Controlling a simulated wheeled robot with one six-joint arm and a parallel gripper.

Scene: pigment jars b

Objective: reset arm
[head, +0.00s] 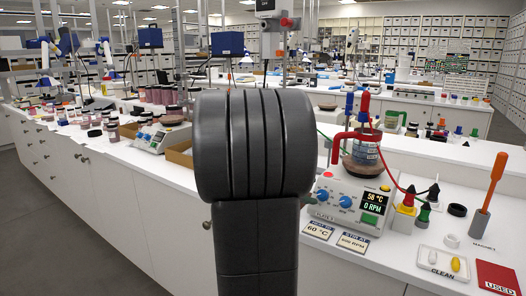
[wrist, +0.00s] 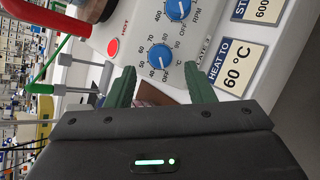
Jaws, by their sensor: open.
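The stirrer's display (head: 374,203) reads 58 °C and 0 RPM. A glass vessel (head: 365,150) stands on its plate, with a red clamp and cables around it.
Cards reading 60 °C (head: 318,230) and 600 RPM (head: 353,242) lie before the stirrer. To its right are a yellow holder (head: 404,219), a CLEAN tray (head: 440,274), a red USED mat (head: 500,278) and an orange-handled tool (head: 490,185). Jars crowd the left bench.

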